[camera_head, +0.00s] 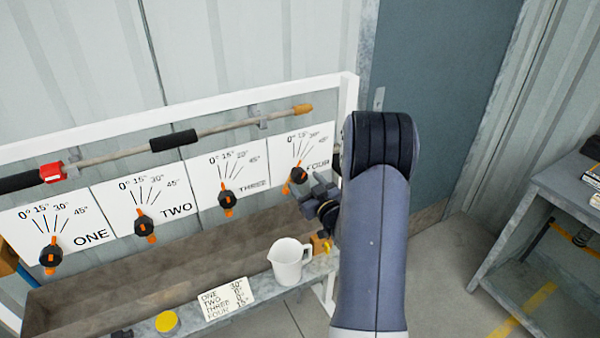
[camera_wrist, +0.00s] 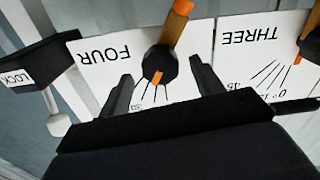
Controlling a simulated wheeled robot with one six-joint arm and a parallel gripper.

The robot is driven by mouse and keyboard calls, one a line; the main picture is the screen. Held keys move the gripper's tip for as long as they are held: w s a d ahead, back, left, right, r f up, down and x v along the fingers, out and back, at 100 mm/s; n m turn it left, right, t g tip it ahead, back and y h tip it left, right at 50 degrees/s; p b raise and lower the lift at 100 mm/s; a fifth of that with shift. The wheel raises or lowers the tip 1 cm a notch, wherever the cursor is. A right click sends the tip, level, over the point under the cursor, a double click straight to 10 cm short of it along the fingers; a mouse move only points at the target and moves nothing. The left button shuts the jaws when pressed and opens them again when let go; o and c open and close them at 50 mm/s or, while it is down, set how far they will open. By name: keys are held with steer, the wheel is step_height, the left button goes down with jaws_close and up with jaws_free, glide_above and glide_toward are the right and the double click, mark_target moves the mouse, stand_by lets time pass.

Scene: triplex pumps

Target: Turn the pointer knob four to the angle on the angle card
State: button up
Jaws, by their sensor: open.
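Knob four (camera_head: 298,175) is a black round knob with an orange pointer on the white FOUR panel at the right end of the rack. It also shows in the wrist view (camera_wrist: 160,63), upside down, its short orange tip toward the scale lines and leaning a little to one side; I cannot tell the exact mark. My gripper (camera_wrist: 160,68) is open, with one finger on each side of the knob and gaps visible. In the head view my gripper (camera_head: 310,190) is just right of and below the knob. The angle card (camera_head: 226,299) lies on the ledge; its FOUR line looks like 15° but is small.
Knobs one (camera_head: 51,257), two (camera_head: 144,226) and three (camera_head: 228,200) sit to the left. A white jug (camera_head: 288,262) stands on the ledge below my gripper. A black LOCK block (camera_wrist: 36,63) is beside the FOUR panel. A rod (camera_head: 112,155) runs above the panels.

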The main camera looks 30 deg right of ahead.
mark_target(302, 178)
steer(key=shift+w+p, duration=0.4)
steer(key=shift+w, duration=1.45)
steer(key=shift+c, duration=0.5)
jaws_close()
steer(key=n+b, duration=0.1)
steer(key=b, duration=0.2)
steer(key=shift+f, duration=0.3)
steer(key=n+b, duration=0.1)
steer(key=b, duration=0.2)
steer(key=shift+r+n+b, duration=0.2)
steer(key=shift+n+b, duration=0.2)
steer(key=shift+o, duration=0.5)
jaws_free()
steer(key=shift+r, duration=0.1)
